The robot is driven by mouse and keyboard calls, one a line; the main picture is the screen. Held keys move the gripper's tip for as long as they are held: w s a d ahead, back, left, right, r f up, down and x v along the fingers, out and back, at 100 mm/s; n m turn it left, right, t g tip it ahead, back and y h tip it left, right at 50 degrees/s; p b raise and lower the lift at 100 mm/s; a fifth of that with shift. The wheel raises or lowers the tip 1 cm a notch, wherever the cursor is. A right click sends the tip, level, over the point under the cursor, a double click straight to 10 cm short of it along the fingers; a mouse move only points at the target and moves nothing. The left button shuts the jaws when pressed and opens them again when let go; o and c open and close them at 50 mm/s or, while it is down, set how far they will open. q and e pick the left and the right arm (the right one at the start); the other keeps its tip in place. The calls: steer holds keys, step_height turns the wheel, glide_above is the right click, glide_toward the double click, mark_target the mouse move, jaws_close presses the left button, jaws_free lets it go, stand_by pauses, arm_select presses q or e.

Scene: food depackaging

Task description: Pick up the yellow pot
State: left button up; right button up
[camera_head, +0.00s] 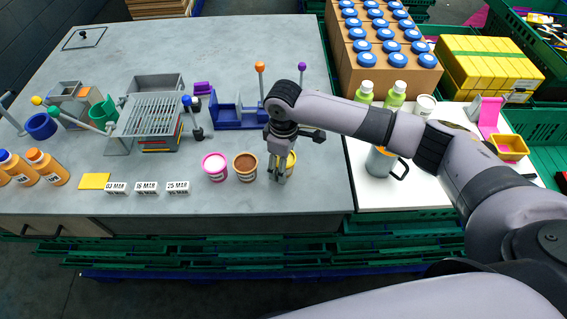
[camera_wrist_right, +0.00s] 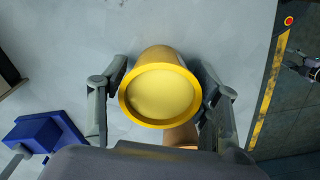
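The yellow pot (camera_head: 291,161) stands upright on the grey table, at the right end of a short row of pots, partly hidden by my right gripper (camera_head: 281,174). In the right wrist view the yellow pot (camera_wrist_right: 160,94) shows its round rim and pale yellow top between the two fingers. The fingers stand spread on either side of the pot, close to its sides. I cannot tell whether they touch it. My left gripper is not in view.
A brown pot (camera_head: 245,166) stands close to the left of my right gripper, with a pink pot (camera_head: 215,167) beyond it. A blue holder (camera_head: 237,115) stands behind. A white surface (camera_head: 372,198) with a grey jug (camera_head: 380,162) lies to the right. The table front is clear.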

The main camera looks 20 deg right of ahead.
steer(key=c, duration=0.9)
steer(key=shift+r, duration=0.1)
